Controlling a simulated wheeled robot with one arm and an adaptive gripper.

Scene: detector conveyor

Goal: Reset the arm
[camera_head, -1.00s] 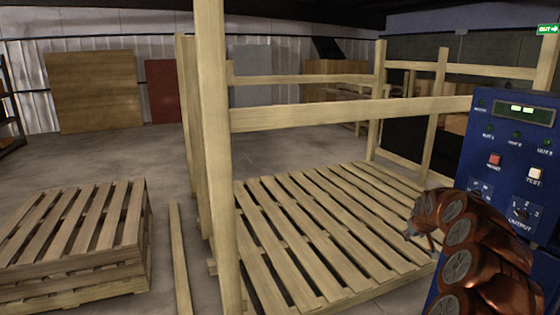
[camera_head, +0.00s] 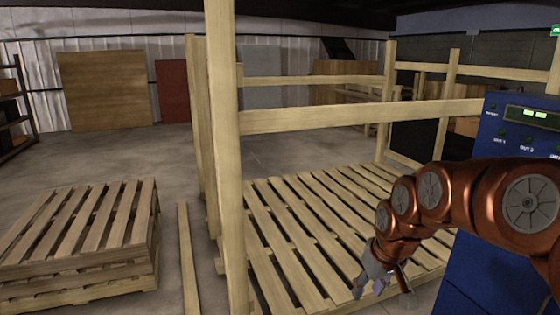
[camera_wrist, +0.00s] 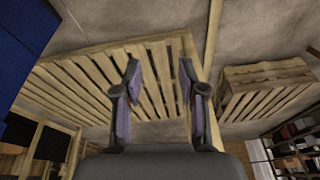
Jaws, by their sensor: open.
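My orange arm reaches in from the right side of the head view. My gripper (camera_head: 382,284) hangs at its end in front of the large slatted pallet floor (camera_head: 290,225) of the wooden frame. In the wrist view my gripper (camera_wrist: 160,85) is open, with its two fingers apart and nothing between them. The slatted floor shows behind the fingers there. The blue control panel (camera_head: 522,125) stands at the right of the head view, partly hidden by my arm. Its lower buttons and dial are covered.
An upright post (camera_head: 222,150) and a rail (camera_head: 360,115) of the wooden frame stand in front. Stacked pallets (camera_head: 85,235) lie at the left, with a loose plank (camera_head: 187,260) between. Concrete floor (camera_head: 120,155) is clear behind. Shelving (camera_head: 15,105) stands at the far left.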

